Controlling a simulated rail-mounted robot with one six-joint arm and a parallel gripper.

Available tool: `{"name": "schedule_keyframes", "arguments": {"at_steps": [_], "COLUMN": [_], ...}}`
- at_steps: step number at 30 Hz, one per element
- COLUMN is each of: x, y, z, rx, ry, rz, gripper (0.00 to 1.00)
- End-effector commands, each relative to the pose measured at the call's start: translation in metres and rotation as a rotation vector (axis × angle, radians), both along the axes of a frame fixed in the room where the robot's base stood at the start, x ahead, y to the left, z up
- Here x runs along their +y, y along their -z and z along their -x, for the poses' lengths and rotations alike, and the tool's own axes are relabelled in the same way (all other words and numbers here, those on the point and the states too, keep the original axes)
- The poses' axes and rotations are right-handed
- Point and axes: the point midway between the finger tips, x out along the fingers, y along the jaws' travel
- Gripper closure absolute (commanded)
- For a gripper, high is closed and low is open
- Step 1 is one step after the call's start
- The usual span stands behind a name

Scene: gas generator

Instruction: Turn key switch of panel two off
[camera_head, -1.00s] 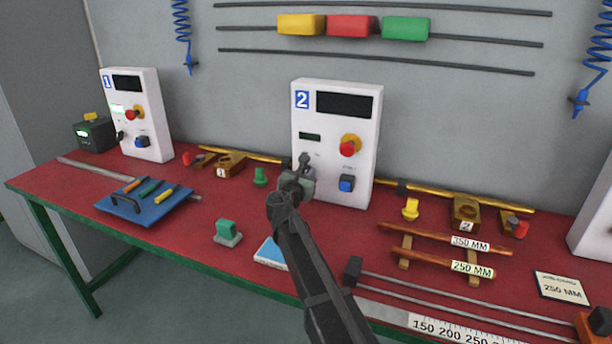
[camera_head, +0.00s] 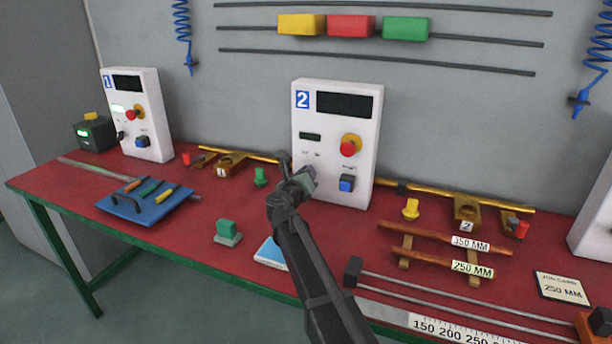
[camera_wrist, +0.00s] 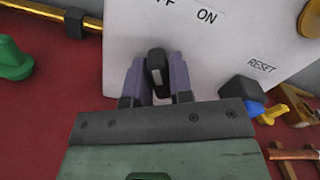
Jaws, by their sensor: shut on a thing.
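Panel two (camera_head: 362,124) is the white box with the "2" label, upright at the back middle of the red bench. It has a dark display, a red button on a yellow collar and a blue button. My gripper (camera_head: 308,180) is at its lower left face. In the wrist view my gripper (camera_wrist: 158,82) is shut on the black key switch (camera_wrist: 156,70), with one finger on each side. The lettering "ON" and part of "OFF" shows above the switch. In the head view my gripper hides the switch.
The blue reset button (camera_head: 347,183) is just right of my gripper. A green knob (camera_head: 261,177) stands to the left, and a brass rod (camera_head: 235,153) runs behind. Panel one (camera_head: 139,110) is farther left. Copper bars (camera_head: 445,238) lie to the right.

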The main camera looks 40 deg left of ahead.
Motion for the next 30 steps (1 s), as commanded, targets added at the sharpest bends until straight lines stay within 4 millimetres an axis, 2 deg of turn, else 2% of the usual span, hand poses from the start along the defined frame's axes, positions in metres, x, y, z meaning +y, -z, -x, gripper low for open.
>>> {"name": "schedule_keyframes", "arguments": {"at_steps": [12, 13, 17, 26, 30], "x": [0.0, 0.0, 0.0, -0.001, -0.011], "y": [0.0, 0.0, 0.0, 0.0, 0.0], "z": [0.0, 0.0, 0.0, 0.003, 0.024], "rx": [-0.003, -0.003, -0.003, -0.003, -0.002], "ry": [0.0, 0.0, 0.0, 0.0, -0.001], "rz": [0.007, 0.007, 0.007, 0.007, 0.008], "gripper": [1.0, 0.76, 0.57, 0.57, 0.57]}}
